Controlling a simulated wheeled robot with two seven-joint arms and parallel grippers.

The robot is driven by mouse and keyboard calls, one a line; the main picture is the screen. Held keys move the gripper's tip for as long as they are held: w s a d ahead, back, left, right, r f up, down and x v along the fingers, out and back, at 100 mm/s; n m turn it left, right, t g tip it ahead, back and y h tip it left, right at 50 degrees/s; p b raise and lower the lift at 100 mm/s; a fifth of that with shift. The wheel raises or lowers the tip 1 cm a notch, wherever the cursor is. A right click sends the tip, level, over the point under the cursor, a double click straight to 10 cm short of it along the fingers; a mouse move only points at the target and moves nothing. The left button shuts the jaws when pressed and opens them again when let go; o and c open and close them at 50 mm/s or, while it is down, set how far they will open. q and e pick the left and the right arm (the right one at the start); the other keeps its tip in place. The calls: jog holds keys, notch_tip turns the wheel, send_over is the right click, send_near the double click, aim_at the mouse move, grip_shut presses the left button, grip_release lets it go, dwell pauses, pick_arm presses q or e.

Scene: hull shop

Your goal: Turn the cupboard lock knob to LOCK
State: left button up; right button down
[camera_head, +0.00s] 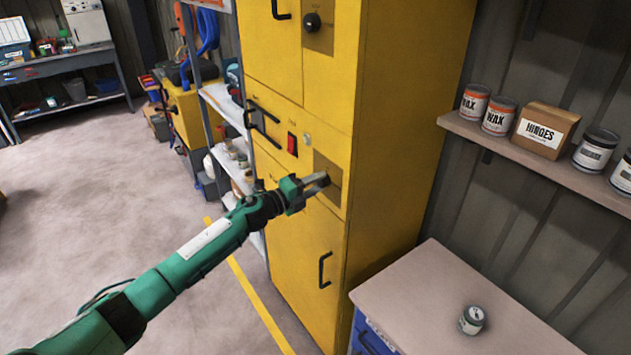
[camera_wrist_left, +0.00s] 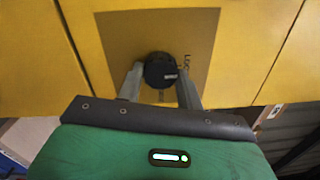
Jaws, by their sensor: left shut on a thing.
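The tall yellow cupboard (camera_head: 388,130) stands in the middle of the head view. Its lock knob (camera_wrist_left: 161,71) is round and black, on a brown square plate (camera_wrist_left: 113,40) in the left wrist view. Part of the word LOCK shows on the plate to the right of the knob. My left gripper (camera_head: 322,181) reaches the lower brown plate from the left. In the left wrist view its two fingers (camera_wrist_left: 161,82) are shut on the knob, one on each side. In the head view the fingers hide most of the knob. My right gripper is not in view.
A second black knob (camera_head: 312,22) sits higher on the cupboard, with a red switch (camera_head: 292,144) between. A bench (camera_head: 430,290) with a small can (camera_head: 472,319) stands at the lower right. A wall shelf (camera_head: 560,166) holds cans and a box. Open floor lies left.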

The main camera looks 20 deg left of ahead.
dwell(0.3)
pick_arm(q)
jog(key=o, duration=1)
jog(key=shift+a, duration=0.1)
jog(key=shift+s+a+f, duration=0.1)
jog(key=shift+s+a, duration=0.05)
jog(key=shift+s, duration=0.1)
jog(key=shift+b+v, duration=2.5)
jog(key=shift+v, duration=4.1)
